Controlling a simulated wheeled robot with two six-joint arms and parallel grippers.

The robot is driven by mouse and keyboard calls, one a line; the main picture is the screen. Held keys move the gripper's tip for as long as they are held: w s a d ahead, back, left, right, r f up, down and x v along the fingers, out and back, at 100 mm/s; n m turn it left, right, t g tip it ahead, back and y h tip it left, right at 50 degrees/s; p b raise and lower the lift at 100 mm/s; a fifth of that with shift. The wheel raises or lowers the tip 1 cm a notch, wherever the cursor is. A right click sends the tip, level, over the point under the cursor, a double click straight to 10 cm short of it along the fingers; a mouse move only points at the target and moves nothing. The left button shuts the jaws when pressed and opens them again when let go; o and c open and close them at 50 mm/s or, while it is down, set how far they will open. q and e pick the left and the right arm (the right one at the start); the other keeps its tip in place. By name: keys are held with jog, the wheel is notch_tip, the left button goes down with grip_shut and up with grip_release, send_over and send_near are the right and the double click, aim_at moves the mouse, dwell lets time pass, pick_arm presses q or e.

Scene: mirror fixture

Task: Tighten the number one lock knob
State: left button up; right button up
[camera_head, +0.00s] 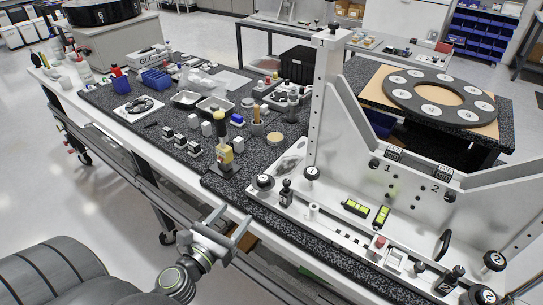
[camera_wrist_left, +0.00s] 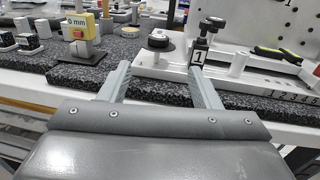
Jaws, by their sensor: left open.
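The white mirror fixture (camera_head: 325,120) stands at the right of the head view. A small black knob on a block labelled 1 (camera_head: 286,190) sits at the left end of its base. It also shows in the left wrist view, where the block's 1 label (camera_wrist_left: 198,57) faces me, just beyond the right fingertip. A similar black knob labelled 2 (camera_head: 447,281) is at the base's right end. My left gripper (camera_head: 233,220) is open and empty, in front of the bench edge and short of the fixture. It also shows in the wrist view (camera_wrist_left: 158,72). My right gripper is out of view.
A round black knob on a disc (camera_head: 264,182) stands left of the number one knob. A yellow-topped gauge on a stand (camera_head: 224,155) is farther left. Green-yellow levels (camera_head: 381,216) lie on the base. The floor in front of the bench is clear.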

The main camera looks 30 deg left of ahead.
pick_arm(q)
jog(key=p, duration=0.3)
send_near(266, 175)
jog(key=w, duration=0.5)
jog(key=w+p, duration=0.1)
jog(key=w, duration=0.4)
jog(key=shift+w+a+f, duration=0.1)
jog(key=shift+w+a, duration=0.1)
jog(key=shift+w, duration=0.05)
jog(key=shift+c, duration=0.5)
jog(key=c, duration=0.9)
